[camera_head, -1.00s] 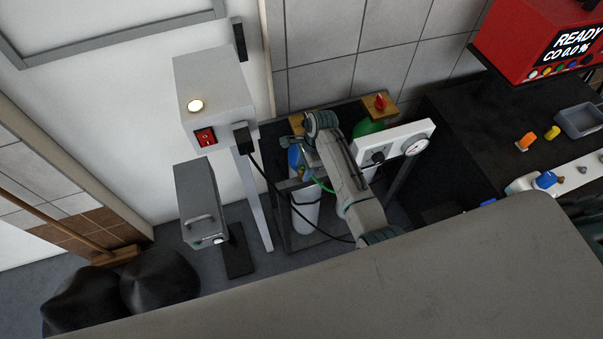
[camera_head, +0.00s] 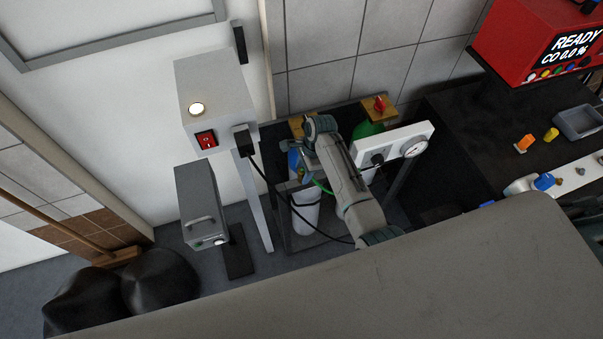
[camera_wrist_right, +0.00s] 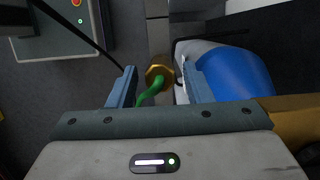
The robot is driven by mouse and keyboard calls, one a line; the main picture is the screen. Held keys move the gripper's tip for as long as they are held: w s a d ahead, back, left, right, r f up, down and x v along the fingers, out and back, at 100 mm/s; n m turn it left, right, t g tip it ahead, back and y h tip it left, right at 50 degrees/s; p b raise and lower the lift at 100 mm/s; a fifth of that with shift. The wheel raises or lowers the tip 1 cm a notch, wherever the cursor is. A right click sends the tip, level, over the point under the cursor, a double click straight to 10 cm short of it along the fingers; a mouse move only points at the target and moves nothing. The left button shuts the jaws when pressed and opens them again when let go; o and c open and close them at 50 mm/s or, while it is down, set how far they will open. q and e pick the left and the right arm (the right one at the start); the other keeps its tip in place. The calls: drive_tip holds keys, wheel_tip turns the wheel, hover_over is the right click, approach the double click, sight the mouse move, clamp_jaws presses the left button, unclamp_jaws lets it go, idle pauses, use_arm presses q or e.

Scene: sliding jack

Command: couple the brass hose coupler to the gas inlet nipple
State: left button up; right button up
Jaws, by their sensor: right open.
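The brass hose coupler (camera_wrist_right: 158,72) shows in the right wrist view, at the end of a green hose (camera_wrist_right: 150,92). It lies between the two spread fingers of my right gripper (camera_wrist_right: 160,88), which is open. I cannot tell whether a finger touches it. In the head view my right gripper (camera_head: 299,163) is beside the gas cylinders, with part of the green hose (camera_head: 323,187) just below it. The coupler is too small or hidden to make out there. I cannot pick out the gas inlet nipple in either view. My left gripper is not in view.
A blue-topped white cylinder (camera_wrist_right: 235,72) is close by the right finger. A white gauge panel (camera_head: 399,147) stands right of my arm. A grey box with a handle (camera_head: 198,200) and a white switch box (camera_head: 213,95) with a black cable (camera_head: 268,183) are to the left.

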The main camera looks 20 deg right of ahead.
sight(300, 171)
drive_tip(key=shift+c, duration=0.4)
clamp_jaws()
drive_tip(key=shift+r, duration=0.75)
drive_tip(key=shift+a+v, duration=0.15)
drive_tip(key=shift+v, duration=0.55)
drive_tip(key=shift+a+v, duration=0.2)
drive_tip(key=shift+v, duration=0.45)
